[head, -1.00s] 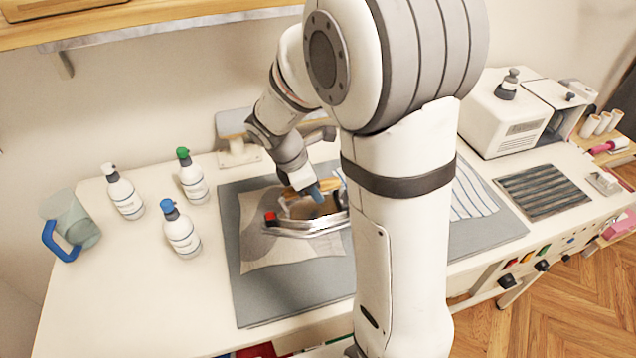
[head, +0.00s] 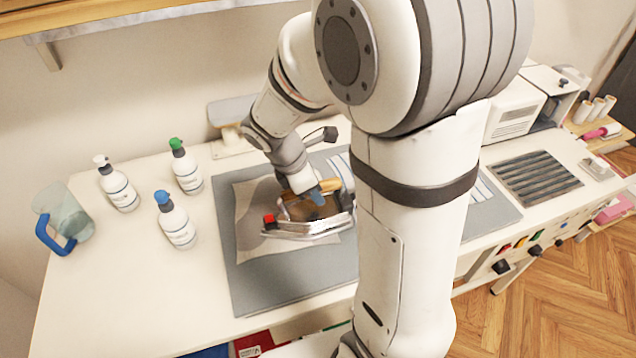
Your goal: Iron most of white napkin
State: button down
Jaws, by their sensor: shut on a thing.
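The white napkin (head: 262,246) lies flat on the grey ironing mat (head: 255,290), to the left of my arm's column. A silver iron with a wooden handle (head: 310,225) and a red knob rests on or just above the napkin's middle and right part; I cannot tell whether its sole touches the cloth. My gripper (head: 316,192) is shut on the iron's handle from above. The iron hides much of the napkin, and my arm hides the mat's middle. A blue-striped white cloth (head: 482,190) shows on the mat to the right of my arm.
A small sleeve board (head: 232,115) stands behind. A slatted metal grate (head: 537,183) and a white machine (head: 515,110) are at right.

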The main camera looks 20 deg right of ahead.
jog(key=shift+s+r, duration=0.1)
jog(key=shift+s, duration=2.05)
jog(key=shift+w, duration=0.15)
jog(key=w+p, duration=0.2)
jog(key=w, duration=0.7)
jog(key=shift+w, duration=0.2)
dwell(0.8)
jog(key=shift+w, duration=0.1)
jog(key=w+p, duration=0.3)
jog(key=w, duration=0.6)
jog(key=shift+w, duration=0.35)
dwell(1.5)
jog(key=shift+a, duration=0.1)
dwell(0.4)
